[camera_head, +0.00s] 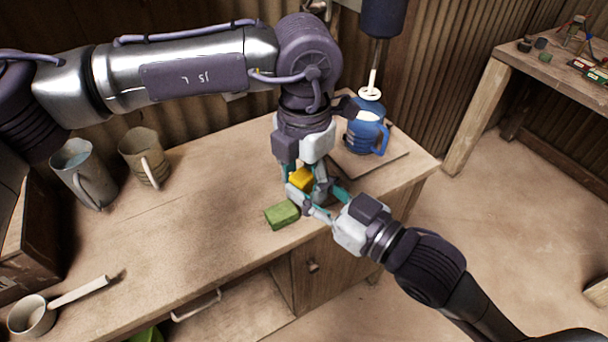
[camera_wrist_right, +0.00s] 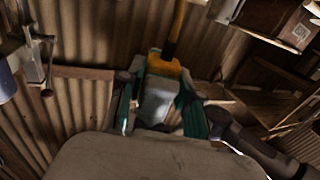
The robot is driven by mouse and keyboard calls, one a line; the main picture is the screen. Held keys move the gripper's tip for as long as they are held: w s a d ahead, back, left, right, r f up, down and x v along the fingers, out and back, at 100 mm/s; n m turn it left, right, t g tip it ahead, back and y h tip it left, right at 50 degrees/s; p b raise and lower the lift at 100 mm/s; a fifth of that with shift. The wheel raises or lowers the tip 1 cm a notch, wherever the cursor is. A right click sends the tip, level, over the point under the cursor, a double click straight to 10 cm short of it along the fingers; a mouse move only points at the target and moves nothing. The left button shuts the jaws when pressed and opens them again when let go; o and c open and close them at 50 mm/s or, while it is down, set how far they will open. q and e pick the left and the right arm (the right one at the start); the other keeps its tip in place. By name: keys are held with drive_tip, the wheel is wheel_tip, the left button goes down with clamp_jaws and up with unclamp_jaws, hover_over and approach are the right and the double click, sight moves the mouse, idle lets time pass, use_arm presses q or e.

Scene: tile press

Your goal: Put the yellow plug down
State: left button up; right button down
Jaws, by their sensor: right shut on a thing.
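The yellow plug (camera_head: 301,179) is a small block above the front of the wooden worktop, partly hidden by gripper fingers. My right gripper (camera_head: 309,199) reaches in from the lower right and is shut on it. In the right wrist view the yellow plug (camera_wrist_right: 166,66) shows at the far end of the teal fingers. My left gripper (camera_head: 305,176) points down from above, its teal fingers on either side of the plug. Whether they touch it is unclear.
A green block (camera_head: 282,215) lies on the worktop (camera_head: 200,230) just left of the grippers. A blue mug (camera_head: 366,132) stands at the back right. Two mugs (camera_head: 84,172) (camera_head: 144,158) and a ladle-like pan (camera_head: 35,316) are at the left. The worktop's middle left is clear.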

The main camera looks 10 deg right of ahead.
use_arm(q)
drive_tip(key=c, duration=0.8)
clamp_jaws()
use_arm(e)
drive_tip(key=c, duration=0.7)
unclamp_jaws()
